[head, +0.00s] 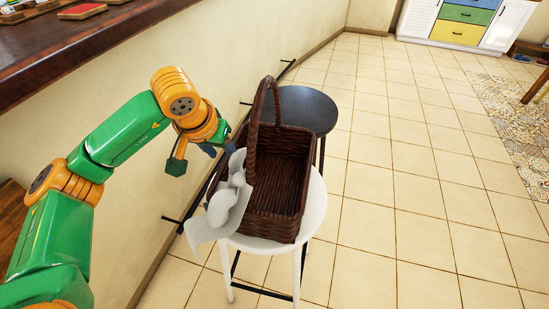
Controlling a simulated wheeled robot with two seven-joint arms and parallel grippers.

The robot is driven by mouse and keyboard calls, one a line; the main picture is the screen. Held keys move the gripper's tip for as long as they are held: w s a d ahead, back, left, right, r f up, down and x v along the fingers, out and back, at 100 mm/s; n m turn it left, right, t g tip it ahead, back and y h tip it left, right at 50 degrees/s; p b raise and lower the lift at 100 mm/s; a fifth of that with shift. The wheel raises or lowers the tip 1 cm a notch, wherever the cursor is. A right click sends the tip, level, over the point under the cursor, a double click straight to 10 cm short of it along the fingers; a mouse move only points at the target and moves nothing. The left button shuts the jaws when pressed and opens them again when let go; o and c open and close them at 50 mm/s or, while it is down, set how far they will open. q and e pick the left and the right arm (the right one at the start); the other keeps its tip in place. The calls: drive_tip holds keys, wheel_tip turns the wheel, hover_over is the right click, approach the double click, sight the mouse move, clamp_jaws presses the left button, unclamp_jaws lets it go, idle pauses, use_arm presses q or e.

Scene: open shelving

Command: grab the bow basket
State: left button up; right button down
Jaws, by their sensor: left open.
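The bow basket (283,172) is dark brown wicker with a tall arched handle and a large pale bow (223,203) on its left side. It stands upright on a round white stool (313,213). My left gripper (192,160) is open and empty, up and to the left of the basket, apart from its handle. One green finger points down; the other fingertip is dark and lies near the bow's upper end in the picture. My right gripper is not in view.
A black-topped stool (305,107) stands just behind the basket. A counter with a dark wooden top (75,45) and a cream wall runs along the left. The tiled floor (400,200) to the right is clear. Cabinets (463,22) stand far back.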

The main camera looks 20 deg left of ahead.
sight(226, 158)
use_arm(q)
drive_tip(key=f, duration=0.1)
drive_tip(key=w+f+p, duration=0.2)
drive_tip(key=shift+w+a, duration=0.1)
drive_tip(key=shift+a, duration=0.15)
drive_tip(key=x, duration=0.3)
drive_tip(key=shift+w, duration=0.15)
drive_tip(key=shift+r, duration=0.1)
clamp_jaws()
idle(0.8)
